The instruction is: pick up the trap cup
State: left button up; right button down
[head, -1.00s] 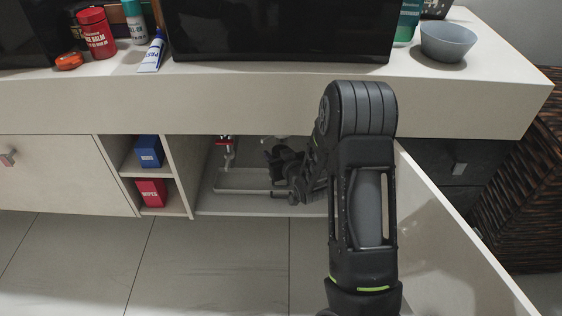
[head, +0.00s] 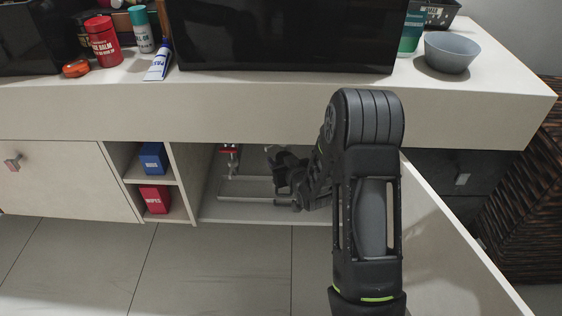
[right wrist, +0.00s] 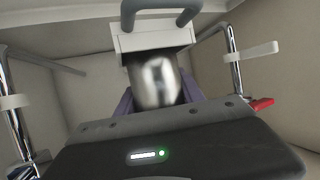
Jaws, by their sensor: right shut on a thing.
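The trap cup (right wrist: 158,80) is a shiny metal cylinder in the right wrist view. It sits directly below a white block-shaped collar (right wrist: 152,40) with a grey curved pipe (right wrist: 160,10) above it. My right gripper (right wrist: 158,100) is shut on the cup, with a purple-grey finger on each side; its dark body hides the cup's lower part. In the head view my right gripper (head: 280,170) is inside the open cabinet under the counter, and the cup cannot be made out there. I cannot tell whether the cup is apart from the collar. My left gripper is not in view.
Chrome pipes (right wrist: 233,50) stand on both sides inside the cabinet, with a red valve handle (right wrist: 262,104) at the right. An open door (head: 450,245) stands right of my arm. Shelves with a blue box (head: 153,158) and red box (head: 155,199) lie left.

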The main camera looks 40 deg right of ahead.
aim_at(282, 154)
jog(key=shift+r+p, duration=0.85)
jog(key=shift+r, duration=0.75)
jog(key=s+a+p, duration=0.2)
jog(key=s+p, duration=0.2)
jog(key=s, duration=0.4)
jog(key=s+a+p, duration=0.2)
jog(key=s+p, duration=0.1)
jog(key=s, duration=0.6)
jog(key=shift+a+f+p, duration=0.2)
jog(key=shift+a+p, duration=0.05)
jog(key=shift+p, duration=0.15)
jog(key=shift+s, duration=0.2)
jog(key=shift+w+a, duration=0.1)
